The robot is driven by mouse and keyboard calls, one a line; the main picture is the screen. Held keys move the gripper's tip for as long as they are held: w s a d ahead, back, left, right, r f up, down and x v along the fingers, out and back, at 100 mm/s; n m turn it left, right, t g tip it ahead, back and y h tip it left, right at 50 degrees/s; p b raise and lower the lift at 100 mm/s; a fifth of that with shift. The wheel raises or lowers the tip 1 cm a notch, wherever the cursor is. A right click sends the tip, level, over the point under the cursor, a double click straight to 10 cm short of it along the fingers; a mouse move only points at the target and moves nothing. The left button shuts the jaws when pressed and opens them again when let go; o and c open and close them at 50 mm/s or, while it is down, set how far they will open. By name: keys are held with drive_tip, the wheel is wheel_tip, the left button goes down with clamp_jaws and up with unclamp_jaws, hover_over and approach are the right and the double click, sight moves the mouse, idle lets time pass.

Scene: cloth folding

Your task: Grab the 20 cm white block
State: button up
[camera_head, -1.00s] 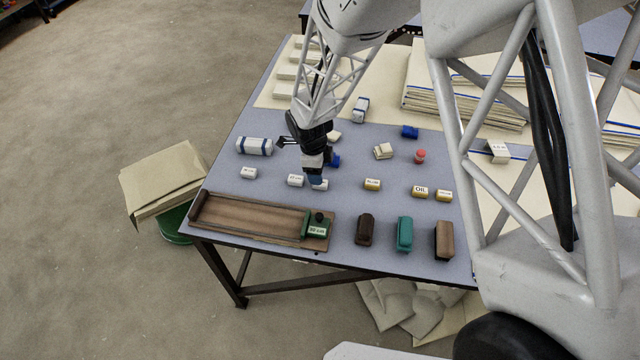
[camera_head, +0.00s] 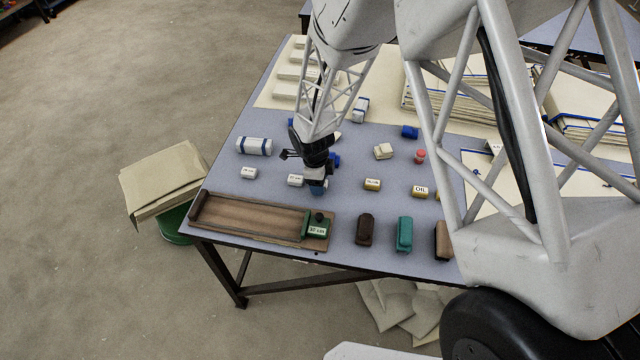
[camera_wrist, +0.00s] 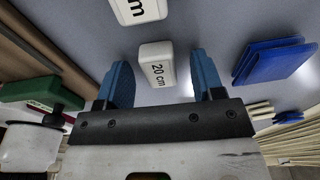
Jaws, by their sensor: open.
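The white block labelled "20 cm" (camera_wrist: 156,68) shows in the wrist view between the two blue fingers of my gripper (camera_head: 317,186). The fingers are open, with a gap on both sides of the block, and do not hold it. In the head view my gripper is low over the table, at the right end of the row of white blocks, and hides the block under it.
Another white block (camera_wrist: 139,10) lies just beyond in the wrist view. White blocks (camera_head: 248,173) (camera_head: 295,180) lie left of my gripper. A brown wooden tray with a green block (camera_head: 318,231) is in front. Yellow blocks (camera_head: 372,184) lie to the right.

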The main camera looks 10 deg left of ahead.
drive_tip(key=c, duration=1)
drive_tip(key=shift+r, duration=0.1)
wheel_tip(320, 180, up, 10)
idle(0.4)
idle(0.4)
